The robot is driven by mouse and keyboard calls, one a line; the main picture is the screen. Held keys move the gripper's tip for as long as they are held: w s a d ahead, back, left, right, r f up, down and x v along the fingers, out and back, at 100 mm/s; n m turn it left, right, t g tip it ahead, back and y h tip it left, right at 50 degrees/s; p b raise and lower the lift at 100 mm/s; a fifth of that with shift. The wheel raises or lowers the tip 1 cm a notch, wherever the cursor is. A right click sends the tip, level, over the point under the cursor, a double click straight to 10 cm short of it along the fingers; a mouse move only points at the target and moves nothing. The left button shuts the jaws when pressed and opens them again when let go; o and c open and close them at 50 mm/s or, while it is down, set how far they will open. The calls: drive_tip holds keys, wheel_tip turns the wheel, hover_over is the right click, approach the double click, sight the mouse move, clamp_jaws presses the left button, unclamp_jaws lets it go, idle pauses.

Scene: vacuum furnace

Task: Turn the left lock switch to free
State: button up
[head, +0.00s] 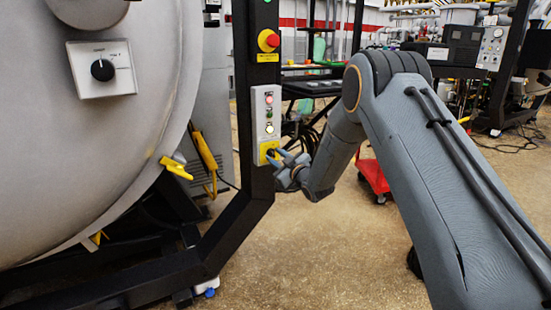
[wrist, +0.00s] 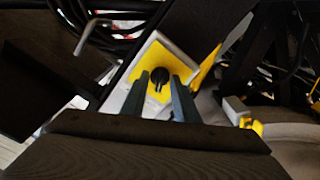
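A black rotary switch (wrist: 160,75) sits on a yellow plate with a pale border in the wrist view. In the head view this yellow plate (head: 264,149) is at the bottom of the control strip on the black post. My gripper (head: 281,158) is right in front of it, fingers pointing at the plate. In the wrist view my gripper (wrist: 160,86) has its two fingers apart, one on each side of the switch. I see a gap beside the switch, and cannot tell whether the fingertips touch the plate. The switch is mostly hidden by my fingers in the head view.
Lit buttons (head: 269,113) are just above the yellow plate, and a red emergency stop (head: 269,41) is higher on the post. A black dial (head: 102,70) is on the grey round chamber at left. A red cart (head: 373,175) stands behind my arm. Open floor lies right of the post.

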clamp_jaws()
drive_tip(key=shift+m, duration=0.4)
drive_tip(key=m+p, duration=0.1)
drive_tip(key=m, duration=0.4)
drive_tip(key=shift+m, duration=0.4)
drive_tip(key=m+p, duration=0.1)
drive_tip(key=m, duration=0.4)
drive_tip(key=shift+f+m, duration=0.1)
drive_tip(key=shift+m, duration=0.2)
unclamp_jaws()
